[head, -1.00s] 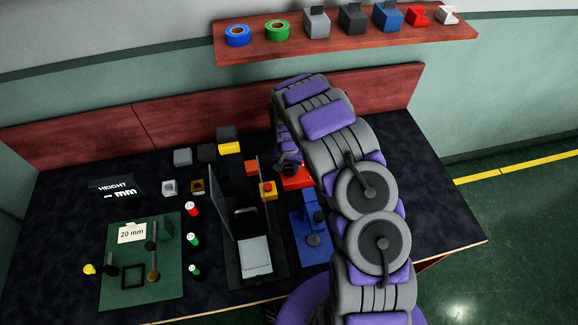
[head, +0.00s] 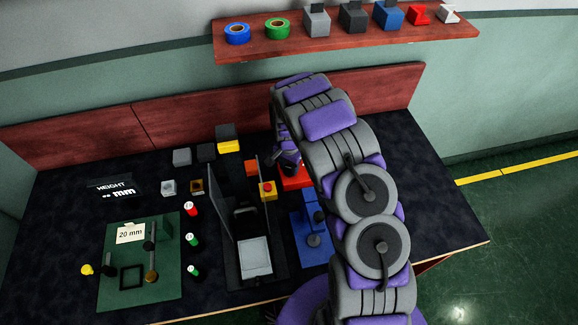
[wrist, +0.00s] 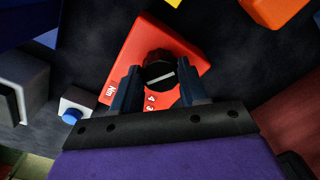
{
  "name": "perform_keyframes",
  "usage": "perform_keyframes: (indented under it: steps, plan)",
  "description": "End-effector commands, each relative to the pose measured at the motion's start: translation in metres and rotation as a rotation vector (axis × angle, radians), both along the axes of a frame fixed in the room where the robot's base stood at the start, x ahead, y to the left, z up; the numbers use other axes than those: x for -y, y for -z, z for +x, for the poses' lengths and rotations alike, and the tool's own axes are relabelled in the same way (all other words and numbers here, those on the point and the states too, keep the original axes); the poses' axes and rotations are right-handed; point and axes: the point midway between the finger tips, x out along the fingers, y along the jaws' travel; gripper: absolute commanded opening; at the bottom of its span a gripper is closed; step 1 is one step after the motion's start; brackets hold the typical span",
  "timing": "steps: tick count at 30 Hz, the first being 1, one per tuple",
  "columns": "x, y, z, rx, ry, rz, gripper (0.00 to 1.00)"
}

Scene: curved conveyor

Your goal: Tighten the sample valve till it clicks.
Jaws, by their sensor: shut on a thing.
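The sample valve appears as a red block (wrist: 133,62) with a black round knob (wrist: 158,56) on top, which carries a white line. White marks and numerals are printed on the block's near side. My gripper (wrist: 160,82) has its two dark fingers on either side of the knob, shut on it. In the head view the red block (head: 295,182) sits on the dark table, right of the middle, partly covered by my arm. There the knob is hidden by my wrist.
A blue fixture (head: 312,235) stands in front of the valve. A black stand with a light plate (head: 255,257) and a yellow block with a red button (head: 268,190) are to its left. A green board (head: 120,290) lies far left. A shelf (head: 350,40) hangs behind.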

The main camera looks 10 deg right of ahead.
Motion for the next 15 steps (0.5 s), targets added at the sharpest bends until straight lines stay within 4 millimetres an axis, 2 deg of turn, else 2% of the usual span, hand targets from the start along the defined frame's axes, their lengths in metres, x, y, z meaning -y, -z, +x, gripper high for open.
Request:
perform_keyframes:
  steps: [1, 8, 15]
  plan:
    - [-0.0005, 0.0, 0.0004, 0.001, -0.001, 0.001, 0.46]
    - [-0.0004, -0.0002, -0.0001, 0.001, -0.001, 0.0, 0.68]
    - [-0.0001, -0.0007, -0.0001, 0.001, -0.001, 0.0, 0.69]
